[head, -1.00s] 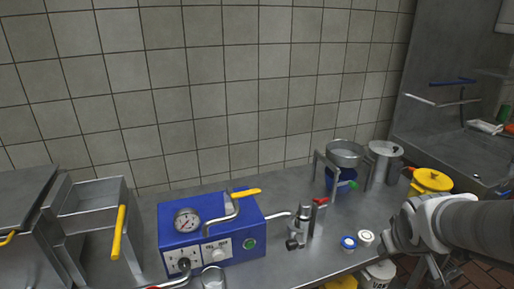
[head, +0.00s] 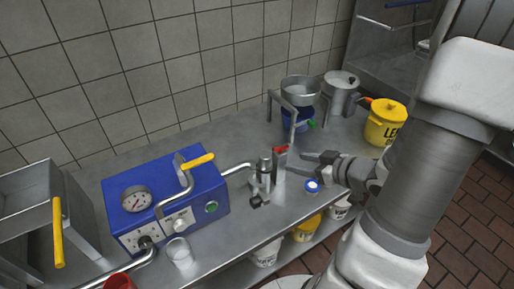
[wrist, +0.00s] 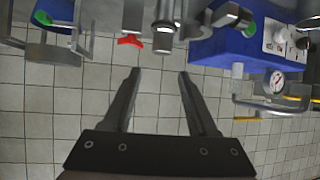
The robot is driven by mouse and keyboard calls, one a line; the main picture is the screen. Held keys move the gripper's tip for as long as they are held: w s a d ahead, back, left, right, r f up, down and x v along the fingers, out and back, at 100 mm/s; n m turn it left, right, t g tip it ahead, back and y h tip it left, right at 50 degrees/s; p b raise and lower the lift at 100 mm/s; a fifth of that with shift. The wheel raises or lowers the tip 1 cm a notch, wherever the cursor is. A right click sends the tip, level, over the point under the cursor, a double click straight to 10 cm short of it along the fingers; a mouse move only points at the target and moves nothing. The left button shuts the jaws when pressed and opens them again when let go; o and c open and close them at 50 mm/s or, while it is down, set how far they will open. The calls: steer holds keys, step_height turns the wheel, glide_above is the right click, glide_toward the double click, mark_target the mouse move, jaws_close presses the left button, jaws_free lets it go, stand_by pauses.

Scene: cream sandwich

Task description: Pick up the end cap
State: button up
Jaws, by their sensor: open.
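My gripper (head: 307,164) is open and empty, above the counter and just right of the upright metal fitting (head: 264,172) and the red-handled valve (head: 280,152). In the wrist view the two fingers (wrist: 159,74) are spread, with the valve's red handle (wrist: 130,40) and a metal cylinder (wrist: 163,45) beyond their tips. A small round blue-and-white cap (head: 312,186) lies on the counter just below the gripper in the head view. I cannot tell for sure which part is the end cap.
A blue machine (head: 165,205) with a gauge and pipe stands at the left. A metal bowl on a stand (head: 300,88), a lidded pot (head: 341,90) and a yellow bucket (head: 386,122) stand behind. Buckets (head: 306,228) sit on the shelf below.

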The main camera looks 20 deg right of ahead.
mark_target(269, 157)
steer(key=b+x, duration=0.3)
steer(key=x, duration=0.8)
steer(key=shift+w+a+f, duration=0.1)
steer(key=shift+a+f, duration=0.05)
steer(key=shift+a, duration=0.1)
steer(key=shift+b+x, duration=0.45)
steer(key=shift+x, duration=2.5)
steer(key=shift+r, duration=0.25)
jaws_close()
